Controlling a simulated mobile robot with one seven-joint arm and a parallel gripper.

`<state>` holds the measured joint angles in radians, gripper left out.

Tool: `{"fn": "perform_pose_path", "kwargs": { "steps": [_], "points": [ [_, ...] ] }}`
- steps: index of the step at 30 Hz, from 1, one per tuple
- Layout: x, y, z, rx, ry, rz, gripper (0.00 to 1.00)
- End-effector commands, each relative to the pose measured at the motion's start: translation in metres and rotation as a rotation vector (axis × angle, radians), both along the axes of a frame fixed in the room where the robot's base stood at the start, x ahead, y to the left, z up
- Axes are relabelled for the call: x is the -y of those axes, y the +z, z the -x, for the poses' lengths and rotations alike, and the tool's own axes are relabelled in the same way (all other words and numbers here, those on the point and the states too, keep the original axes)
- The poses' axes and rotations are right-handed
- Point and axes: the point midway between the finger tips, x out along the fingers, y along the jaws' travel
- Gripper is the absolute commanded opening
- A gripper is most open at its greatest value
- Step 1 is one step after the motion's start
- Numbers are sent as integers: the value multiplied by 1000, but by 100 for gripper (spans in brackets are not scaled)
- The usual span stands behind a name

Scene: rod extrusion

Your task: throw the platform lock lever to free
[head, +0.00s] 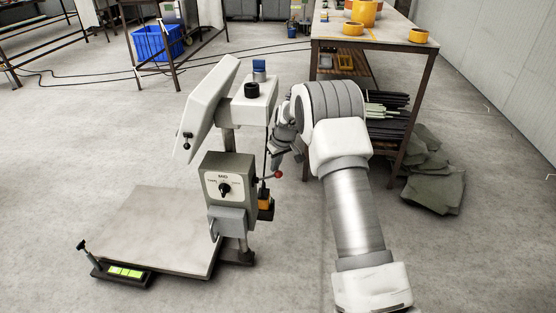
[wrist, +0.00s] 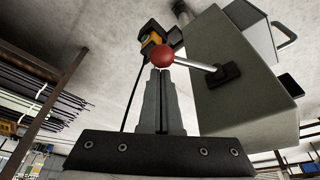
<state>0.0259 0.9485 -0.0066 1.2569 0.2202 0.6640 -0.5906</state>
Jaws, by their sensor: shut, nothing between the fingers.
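A lever with a red ball knob (head: 278,174) sticks out of the right side of the grey control box (head: 229,190) on the scale's post. In the wrist view the red ball (wrist: 162,57) sits on a pale rod (wrist: 196,66) that runs to a dark mount on the box's side. My gripper (head: 273,157) is close beside the ball; in the wrist view its fingers (wrist: 160,76) are together and empty, their tips just below the ball in the picture. I cannot tell whether they touch it. A short dark-handled lever (head: 82,246) also stands at the platform's front-left corner.
The scale platform (head: 150,225) lies left of the post, with a green-lit display (head: 125,271) at its front. A tilted white panel (head: 206,108) rises above. An orange-and-black item (head: 265,204) hangs beside the post. A workbench (head: 375,42) stands behind my arm.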

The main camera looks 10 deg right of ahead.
Motion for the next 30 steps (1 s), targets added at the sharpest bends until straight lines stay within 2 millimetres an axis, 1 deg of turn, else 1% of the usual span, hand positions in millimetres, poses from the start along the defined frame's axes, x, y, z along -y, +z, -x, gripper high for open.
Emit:
{"fn": "perform_pose_path", "kwargs": {
  "steps": [1,6,17,30],
  "points": [
    [-1,-5,-1,0,0,0,0],
    [-1,-10,-3,0,0,0,0],
    [-1,-10,-3,0,-3,0,0],
    [2,-9,3,-1,-77,1,0]
  ]
}}
